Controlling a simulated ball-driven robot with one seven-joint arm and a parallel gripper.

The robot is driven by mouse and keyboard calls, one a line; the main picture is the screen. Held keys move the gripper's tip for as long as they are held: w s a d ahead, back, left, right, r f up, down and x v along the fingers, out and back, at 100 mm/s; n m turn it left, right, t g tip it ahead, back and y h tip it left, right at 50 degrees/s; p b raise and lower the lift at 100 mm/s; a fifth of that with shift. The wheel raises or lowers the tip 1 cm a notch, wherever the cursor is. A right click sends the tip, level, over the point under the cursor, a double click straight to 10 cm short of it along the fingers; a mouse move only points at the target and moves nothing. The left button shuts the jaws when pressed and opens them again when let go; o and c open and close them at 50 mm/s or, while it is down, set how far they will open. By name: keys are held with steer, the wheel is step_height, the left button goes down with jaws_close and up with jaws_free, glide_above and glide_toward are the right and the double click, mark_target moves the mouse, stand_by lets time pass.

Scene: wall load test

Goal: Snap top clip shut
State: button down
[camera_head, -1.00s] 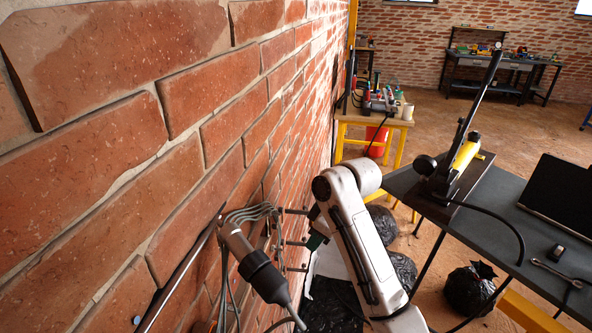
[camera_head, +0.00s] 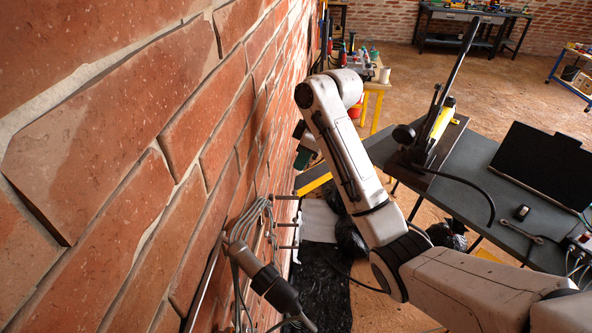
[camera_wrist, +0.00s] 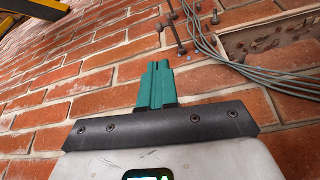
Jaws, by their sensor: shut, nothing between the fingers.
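My gripper (camera_head: 303,160) shows partly in the head view, left of my forearm and above the bolts in the wall. In the wrist view its two green fingers (camera_wrist: 157,82) are pressed together with nothing between them. Several dark bolts stick out of the brick wall; the upper one (camera_head: 287,197) lies closest below my gripper. In the wrist view a long bolt (camera_wrist: 174,30) stands beyond the fingertips, apart from them. Grey cables (camera_head: 250,215) run down the wall beside the bolts. I cannot make out a top clip or whether it is open.
The brick wall (camera_head: 110,130) fills the left. A grey cylinder (camera_head: 272,285) hangs low in front of it. Black plastic sheeting (camera_head: 320,285) lies below the bolts.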

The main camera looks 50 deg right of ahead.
steer(key=x, duration=0.9)
steer(key=shift+f+p, duration=0.3)
steer(key=shift+w, duration=0.1)
steer(key=shift+a, duration=0.1)
